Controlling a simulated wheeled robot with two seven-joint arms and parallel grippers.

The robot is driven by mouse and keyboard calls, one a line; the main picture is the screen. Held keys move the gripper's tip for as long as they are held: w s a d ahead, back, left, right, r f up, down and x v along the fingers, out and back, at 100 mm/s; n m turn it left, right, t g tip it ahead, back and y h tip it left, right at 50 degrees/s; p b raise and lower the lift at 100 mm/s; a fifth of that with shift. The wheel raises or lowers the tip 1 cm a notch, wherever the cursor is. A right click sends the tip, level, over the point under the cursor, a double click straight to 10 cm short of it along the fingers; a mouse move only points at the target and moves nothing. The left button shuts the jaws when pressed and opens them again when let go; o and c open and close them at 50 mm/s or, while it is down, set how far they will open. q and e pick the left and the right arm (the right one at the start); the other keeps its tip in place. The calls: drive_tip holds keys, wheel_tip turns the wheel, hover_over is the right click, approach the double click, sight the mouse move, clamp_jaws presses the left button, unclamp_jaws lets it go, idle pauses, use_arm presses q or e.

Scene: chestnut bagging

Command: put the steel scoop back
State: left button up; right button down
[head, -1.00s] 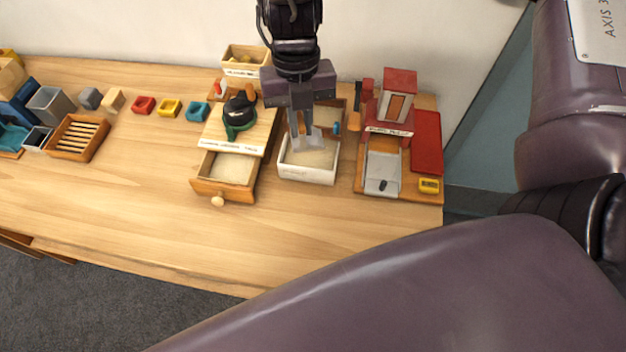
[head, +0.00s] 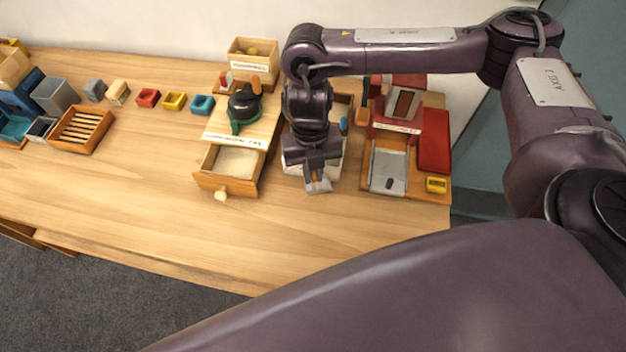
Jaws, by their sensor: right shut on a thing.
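My right gripper (head: 315,172) points down at the front edge of the white-fronted bin (head: 291,164). It is shut on the steel scoop (head: 319,186), a small grey metal piece showing below the fingers. The scoop is in front of the bin's front wall in the picture; I cannot tell whether it touches the bin or the table. My wrist hides most of the bin's inside and the scoop's handle. My left gripper is out of view.
Left of the bin, a wooden box with an open drawer (head: 233,163) carries a dark green-rimmed object (head: 243,105). The front table (head: 290,235) is clear.

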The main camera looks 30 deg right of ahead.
sight(313, 183)
drive_tip(key=shift+f+b, duration=0.3)
drive_tip(key=shift+f, duration=1.7)
drive_tip(key=shift+f, duration=0.2)
drive_tip(key=c, duration=1.5)
unclamp_jaws()
drive_tip(key=shift+r, duration=0.1)
drive_tip(key=r, duration=0.4)
drive_tip(key=w+r, duration=0.1)
drive_tip(key=r, duration=0.7)
drive_tip(key=shift+w+d+p, duration=0.2)
drive_tip(key=shift+w+p, duration=0.15)
